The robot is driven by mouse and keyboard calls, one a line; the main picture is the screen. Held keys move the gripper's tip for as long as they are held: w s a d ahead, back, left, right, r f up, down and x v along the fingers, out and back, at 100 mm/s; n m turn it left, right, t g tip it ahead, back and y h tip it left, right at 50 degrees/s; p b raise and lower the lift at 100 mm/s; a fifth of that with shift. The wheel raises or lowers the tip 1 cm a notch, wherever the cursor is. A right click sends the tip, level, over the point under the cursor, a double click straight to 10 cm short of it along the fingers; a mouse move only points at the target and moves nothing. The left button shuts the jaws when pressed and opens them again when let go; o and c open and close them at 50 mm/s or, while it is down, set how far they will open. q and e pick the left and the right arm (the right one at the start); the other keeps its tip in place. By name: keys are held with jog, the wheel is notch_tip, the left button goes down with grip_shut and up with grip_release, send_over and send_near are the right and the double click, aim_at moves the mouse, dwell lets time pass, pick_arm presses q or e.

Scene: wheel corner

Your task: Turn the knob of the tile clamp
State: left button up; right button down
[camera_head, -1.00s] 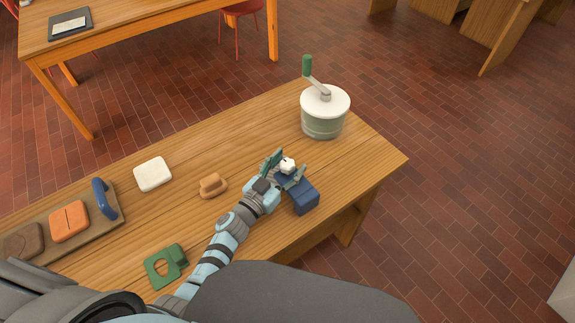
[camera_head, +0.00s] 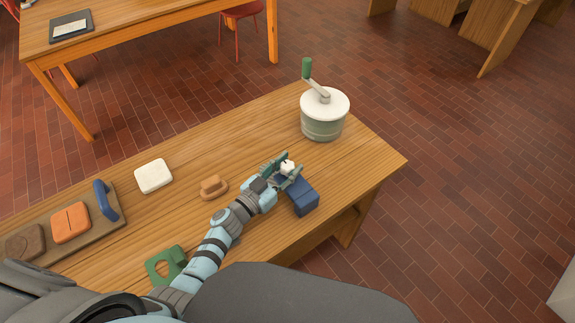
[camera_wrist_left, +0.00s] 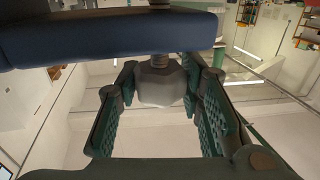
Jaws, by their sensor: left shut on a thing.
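The tile clamp (camera_head: 304,197) is a dark blue block near the right front edge of the wooden table. Its small white knob (camera_head: 288,166) sits at the block's upper left side. My left gripper (camera_head: 286,168) reaches in from the lower left and is shut on the knob. In the left wrist view, the knob (camera_wrist_left: 160,87) is between the green ribbed finger pads, on a short metal stem beneath the blue clamp body (camera_wrist_left: 110,37). The fingers partly hide the knob in the head view. My right gripper is not in view.
A white-lidded pot with a crank (camera_head: 324,117) stands behind the clamp. A tan float (camera_head: 213,188), a white tile (camera_head: 153,176), a green part (camera_head: 165,266) and a board (camera_head: 116,217) with tiles lie to the left. The table (camera_head: 352,174) ends just right of the clamp.

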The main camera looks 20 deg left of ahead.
pick_arm(q)
jog(key=shift+a+r+m+g+h, duration=0.1)
jog(key=shift+m+g+h, duration=0.55)
jog(key=shift+h, duration=0.35)
jog(key=shift+w+m+g+h, duration=0.1)
jog(key=shift+m+g+h, duration=0.15)
jog(key=shift+m+h, duration=0.25)
jog(key=shift+f+m+g+h+b, duration=0.2)
jog(key=shift+m+g+h+b, duration=0.3)
jog(key=shift+m+g+h, duration=0.5)
jog(key=m+g+h+b, duration=0.1)
jog(key=m+g+b, duration=0.1)
jog(key=g+b, duration=0.2)
jog(key=m+g+h+b, duration=0.2)
jog(key=m+g+b, duration=0.1)
jog(key=b, duration=0.5)
jog(key=m+g+h+b, duration=0.2)
jog(key=m+g+b, duration=0.1)
jog(key=b, duration=0.4)
jog(key=shift+f+g, duration=0.2)
jog(key=shift+g, duration=0.7)
jog(key=shift+r+m+g+b, duration=0.15)
jog(key=shift+m+g+b, duration=0.2)
jog(key=shift+g+b, duration=0.25)
jog(key=shift+r, duration=0.15)
jog(key=o, duration=1.2)
